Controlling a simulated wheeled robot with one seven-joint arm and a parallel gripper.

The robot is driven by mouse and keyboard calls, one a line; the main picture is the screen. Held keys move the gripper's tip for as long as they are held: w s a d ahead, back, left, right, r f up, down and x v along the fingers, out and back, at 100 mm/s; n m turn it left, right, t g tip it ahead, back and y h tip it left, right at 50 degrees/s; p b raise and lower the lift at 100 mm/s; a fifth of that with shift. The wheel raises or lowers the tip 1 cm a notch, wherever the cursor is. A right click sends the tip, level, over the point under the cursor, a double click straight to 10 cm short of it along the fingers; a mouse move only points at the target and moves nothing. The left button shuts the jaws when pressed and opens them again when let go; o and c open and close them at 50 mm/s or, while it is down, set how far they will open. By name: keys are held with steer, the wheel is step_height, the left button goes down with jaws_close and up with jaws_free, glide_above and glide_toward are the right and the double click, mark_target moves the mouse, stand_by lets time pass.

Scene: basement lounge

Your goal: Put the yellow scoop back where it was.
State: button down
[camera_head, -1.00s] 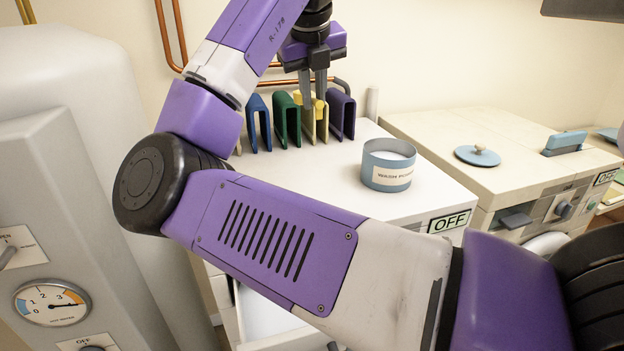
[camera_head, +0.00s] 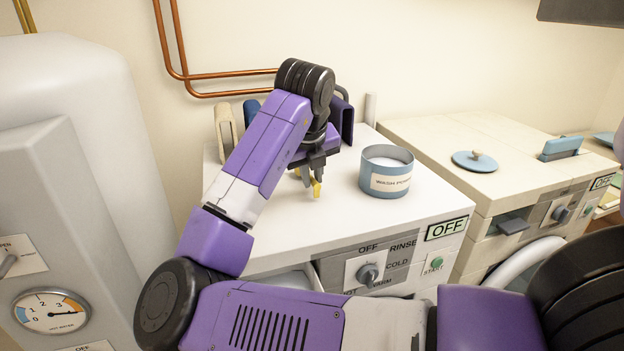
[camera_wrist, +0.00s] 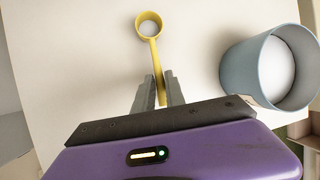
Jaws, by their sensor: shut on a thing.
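The yellow scoop (camera_head: 316,188) hangs below my gripper (camera_head: 310,172), over the white top of the machine. In the wrist view, the scoop's handle (camera_wrist: 157,72) is between the two fingers of my gripper (camera_wrist: 158,92). Its round cup (camera_wrist: 140,24) points away from the wrist and looks white inside. My gripper is shut on the handle. Whether the scoop touches the machine top is hard to tell. A blue-grey tub (camera_head: 386,184) with a label and white contents stands right of it, apart; it also shows in the wrist view (camera_wrist: 240,72).
My arm hides those between. The machine top (camera_head: 300,225) is clear in front. A second machine (camera_head: 440,140) with a round blue lid (camera_head: 475,162) stands right.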

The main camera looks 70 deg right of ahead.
steer(key=shift+f, duration=0.55)
steer(key=c, duration=1.4)
jaws_free()
steer(key=b+v, duration=0.1)
steer(key=v, duration=1.1)
